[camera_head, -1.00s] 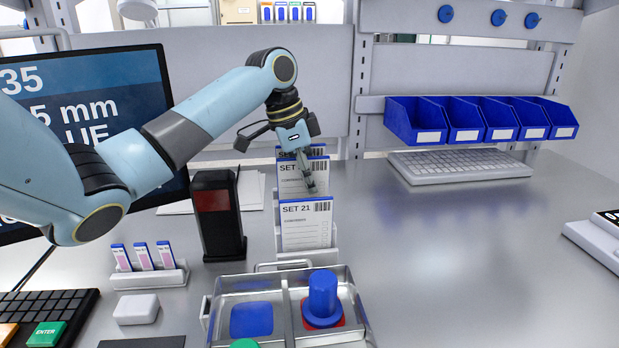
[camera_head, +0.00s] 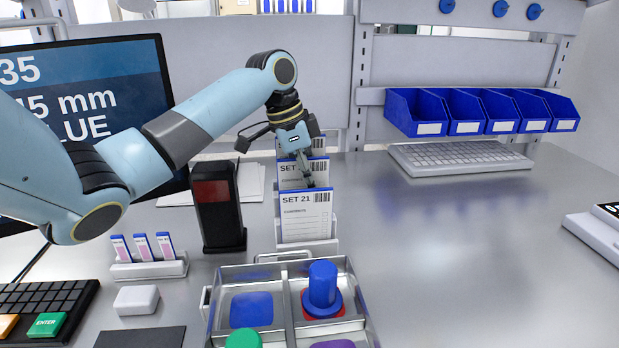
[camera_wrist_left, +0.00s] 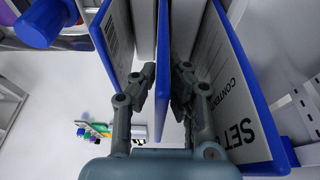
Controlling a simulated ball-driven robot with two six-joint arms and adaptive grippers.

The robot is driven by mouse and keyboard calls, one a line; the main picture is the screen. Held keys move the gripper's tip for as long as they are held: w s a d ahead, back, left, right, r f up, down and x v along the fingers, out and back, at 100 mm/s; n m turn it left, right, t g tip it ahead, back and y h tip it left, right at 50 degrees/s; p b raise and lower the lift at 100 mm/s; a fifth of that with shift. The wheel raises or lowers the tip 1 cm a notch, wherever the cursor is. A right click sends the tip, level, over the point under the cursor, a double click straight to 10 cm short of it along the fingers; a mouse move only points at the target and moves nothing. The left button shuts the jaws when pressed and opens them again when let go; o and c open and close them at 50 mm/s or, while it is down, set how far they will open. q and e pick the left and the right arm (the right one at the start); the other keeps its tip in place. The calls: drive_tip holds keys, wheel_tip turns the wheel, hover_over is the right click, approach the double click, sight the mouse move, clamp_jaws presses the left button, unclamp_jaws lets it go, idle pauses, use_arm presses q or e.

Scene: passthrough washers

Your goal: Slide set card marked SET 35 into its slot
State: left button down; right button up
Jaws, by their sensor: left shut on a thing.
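My left gripper (camera_head: 306,172) is shut on a white, blue-edged set card (camera_head: 289,174) behind the card marked SET 21 (camera_head: 305,218). The held card's number is covered by my fingers in the head view. In the left wrist view the fingers (camera_wrist_left: 160,80) pinch the held card's thin blue edge (camera_wrist_left: 163,62), with a card on either side. The card holder (camera_head: 307,249) stands behind the metal tray; its slots are mostly hidden by the cards. A further card shows behind the held one. My right gripper is out of view.
The metal tray (camera_head: 258,273) with blue pieces lies in front of the holder. A black box with a red panel (camera_head: 213,205) stands close on the left. A monitor (camera_head: 85,100) is farther left.

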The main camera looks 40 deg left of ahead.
sight(316, 157)
use_arm(q)
drive_tip(key=shift+f, duration=0.2)
drive_tip(key=c, duration=0.8)
unclamp_jaws()
drive_tip(key=shift+r, duration=0.15)
wheel_tip(316, 157, up, 9)
drive_tip(key=p, duration=1)
drive_tip(key=shift+p, duration=0.3)
drive_tip(key=shift+f, duration=0.2)
